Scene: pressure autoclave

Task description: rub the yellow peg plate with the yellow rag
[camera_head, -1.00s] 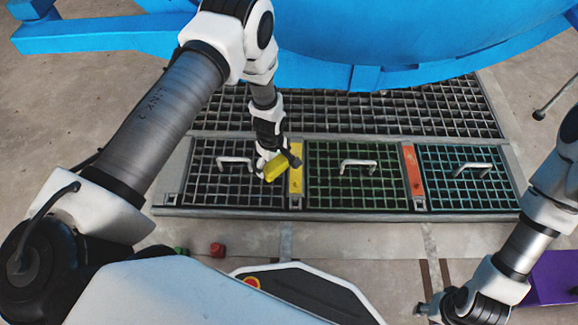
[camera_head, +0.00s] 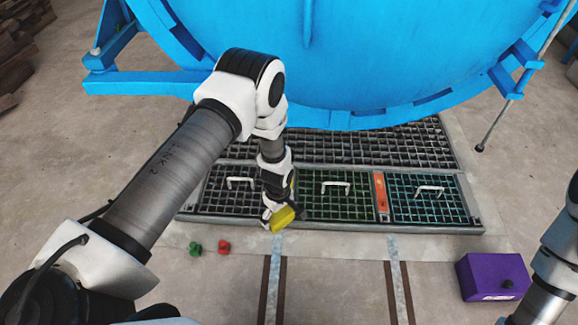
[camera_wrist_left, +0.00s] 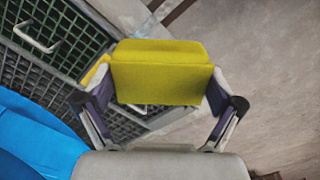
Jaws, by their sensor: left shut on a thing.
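The yellow rag (camera_head: 283,219) is a folded block held in my left gripper (camera_head: 273,212), low over the front edge of the grated floor. In the left wrist view the rag (camera_wrist_left: 160,72) spans between the two fingers of the gripper (camera_wrist_left: 160,98). The yellow peg plate (camera_head: 290,184) is a narrow strip between the left and middle grates, mostly hidden by my left arm. A small yellow bit of the plate (camera_wrist_left: 95,73) shows beside the rag in the wrist view. I cannot tell whether the rag touches it. My right gripper is out of view.
A big blue autoclave (camera_head: 330,60) stands behind the grates. An orange plate (camera_head: 381,193) lies between the middle and right grates, which have raised handles. A purple box (camera_head: 493,276) sits at right. A green knob (camera_head: 195,249) and a red knob (camera_head: 224,247) lie at front left.

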